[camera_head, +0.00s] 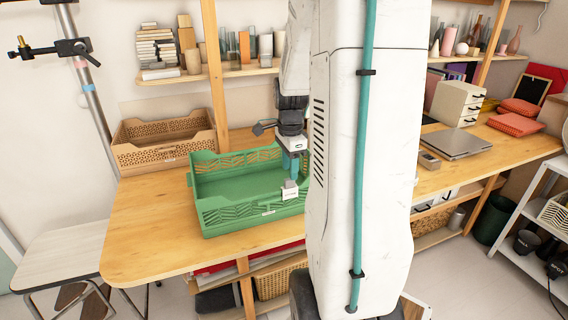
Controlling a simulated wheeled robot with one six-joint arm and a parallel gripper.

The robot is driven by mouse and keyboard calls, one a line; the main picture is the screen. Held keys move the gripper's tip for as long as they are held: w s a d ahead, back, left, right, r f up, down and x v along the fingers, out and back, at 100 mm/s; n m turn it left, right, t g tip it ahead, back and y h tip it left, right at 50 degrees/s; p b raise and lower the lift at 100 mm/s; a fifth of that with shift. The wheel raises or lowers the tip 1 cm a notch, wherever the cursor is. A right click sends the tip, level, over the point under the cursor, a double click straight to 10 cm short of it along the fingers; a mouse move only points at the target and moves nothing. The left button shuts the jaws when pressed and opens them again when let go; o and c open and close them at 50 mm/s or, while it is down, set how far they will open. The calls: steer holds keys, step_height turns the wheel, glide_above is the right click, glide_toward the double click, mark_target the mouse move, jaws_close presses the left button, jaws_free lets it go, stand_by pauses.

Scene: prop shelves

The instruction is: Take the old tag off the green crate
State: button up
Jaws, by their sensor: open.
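The green crate (225,192) stands on the wooden table, open at the top, and looks empty where I can see inside. A small white tag (290,191) shows at the right part of its front wall, near the top edge. A smaller pale strip (268,212) is lower on the same wall. My gripper (292,178) points down over the front right of the crate, with its fingertips just above or at the tag. It is open. I cannot tell whether the fingers touch the tag. My arm hides the crate's right end.
A tan crate (163,139) stands behind left on the table (150,225). A shelf (208,74) with books and jars runs above. A laptop (455,143) lies to the right. The table's front left is bare.

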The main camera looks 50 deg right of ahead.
mark_target(289, 186)
step_height(289, 186, down, 7)
steer(key=shift+f, duration=0.2)
stand_by(0.3)
jaws_close()
